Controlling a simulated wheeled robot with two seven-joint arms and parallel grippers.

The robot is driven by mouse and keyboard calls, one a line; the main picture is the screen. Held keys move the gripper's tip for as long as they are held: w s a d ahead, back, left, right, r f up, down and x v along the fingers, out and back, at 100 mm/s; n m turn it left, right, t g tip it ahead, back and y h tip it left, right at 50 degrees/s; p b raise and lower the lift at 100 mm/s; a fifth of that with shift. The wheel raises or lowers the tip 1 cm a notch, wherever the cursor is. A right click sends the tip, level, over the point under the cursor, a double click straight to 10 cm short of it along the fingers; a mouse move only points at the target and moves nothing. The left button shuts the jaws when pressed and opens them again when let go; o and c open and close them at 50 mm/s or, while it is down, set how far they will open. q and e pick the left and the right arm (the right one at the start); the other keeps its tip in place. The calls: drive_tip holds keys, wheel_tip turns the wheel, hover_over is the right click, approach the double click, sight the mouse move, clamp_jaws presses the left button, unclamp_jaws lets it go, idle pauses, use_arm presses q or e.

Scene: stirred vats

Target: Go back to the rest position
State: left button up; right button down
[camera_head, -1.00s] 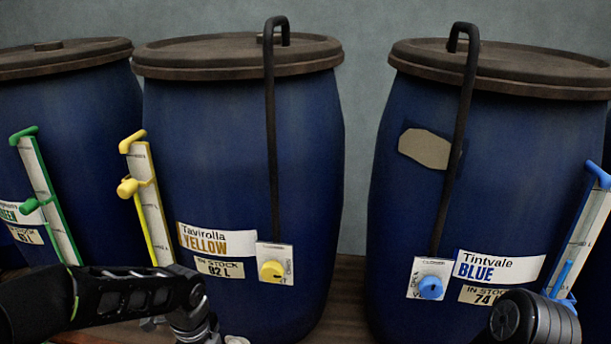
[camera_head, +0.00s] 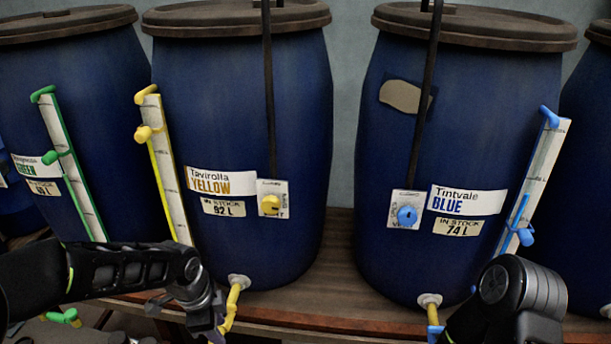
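My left arm comes in from the left, and its gripper (camera_head: 214,326) points down at the bottom edge, beside the yellow tap (camera_head: 231,304) of the Tavirolla YELLOW vat (camera_head: 240,110). Its fingers are dark and partly cut off, so I cannot tell whether they are open. My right arm shows at the lower right as a dark rounded link, in front of the Tintvale BLUE vat (camera_head: 460,110); its gripper is out of view. The blue vat's tap (camera_head: 431,305) is partly cut off by the bottom edge.
The vats stand on a wooden shelf (camera_head: 340,270). A green-labelled vat (camera_head: 80,90) stands at the left, another vat (camera_head: 590,130) at the right edge. The shelf between the middle vats is clear.

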use_arm(q)
drive_tip(key=s+d+f+n+t+h, duration=0.2)
drive_tip(key=s+d+f+n+h, duration=0.1)
drive_tip(key=d+f+n, duration=0.75)
drive_tip(key=s+d+f+n+g, duration=0.1)
drive_tip(key=s+f+n+g, duration=0.2)
drive_tip(key=s+f+n, duration=0.4)
drive_tip(key=s+f, duration=0.6)
drive_tip(key=s, duration=0.4)
drive_tip(key=shift+s+f, duration=0.15)
drive_tip(key=shift+s, duration=0.1)
